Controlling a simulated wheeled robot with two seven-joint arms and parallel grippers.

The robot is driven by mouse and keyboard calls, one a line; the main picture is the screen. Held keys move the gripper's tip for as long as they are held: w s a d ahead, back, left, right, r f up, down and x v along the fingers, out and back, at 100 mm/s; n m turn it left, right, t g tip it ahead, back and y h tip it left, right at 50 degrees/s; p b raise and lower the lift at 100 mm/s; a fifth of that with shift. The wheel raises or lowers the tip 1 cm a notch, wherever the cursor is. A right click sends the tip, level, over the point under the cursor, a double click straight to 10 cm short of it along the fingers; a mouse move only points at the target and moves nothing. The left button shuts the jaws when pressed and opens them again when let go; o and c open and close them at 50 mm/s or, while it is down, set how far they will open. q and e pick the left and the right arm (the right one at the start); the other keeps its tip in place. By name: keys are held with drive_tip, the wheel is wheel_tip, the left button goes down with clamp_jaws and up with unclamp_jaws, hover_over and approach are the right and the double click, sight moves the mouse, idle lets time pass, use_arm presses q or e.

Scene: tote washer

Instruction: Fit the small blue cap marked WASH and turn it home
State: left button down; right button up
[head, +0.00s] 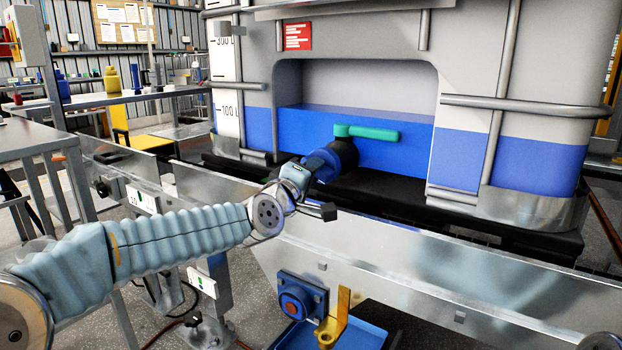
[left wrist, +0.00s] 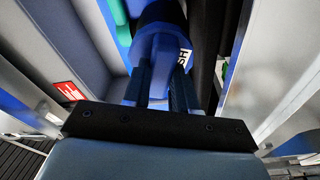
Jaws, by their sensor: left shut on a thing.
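The small blue cap (head: 321,165) is at the mouth of the black outlet (head: 346,152) at the front of the tank. In the left wrist view the cap (left wrist: 155,50) shows a white label with the letters SH visible; the rest is turned out of sight. My left gripper (head: 304,172) is shut on the cap, with its two dark fingers (left wrist: 160,83) on either side of it. The cap lines up with the outlet and seems to meet it; I cannot tell how far it is on. A green valve handle (head: 372,133) sits above the outlet, pointing right. My right gripper is out of view.
The caged white tank (head: 540,85) holds blue liquid.

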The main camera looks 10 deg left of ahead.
use_arm(q)
drive_tip(key=m+h+b, duration=0.1)
drive_tip(key=m+b, duration=0.1)
drive_tip(key=m, duration=0.3)
drive_tip(key=m+h+b, duration=0.1)
drive_tip(key=m, duration=0.4)
drive_tip(key=m+h+b, duration=0.1)
drive_tip(key=m+b, duration=0.1)
drive_tip(key=m, duration=0.4)
drive_tip(key=shift+b, duration=0.35)
drive_tip(key=c, duration=1.1)
unclamp_jaws()
drive_tip(key=shift+c, duration=0.2)
drive_tip(key=o, duration=0.3)
drive_tip(key=shift+o, duration=0.3)
drive_tip(key=o, duration=0.5)
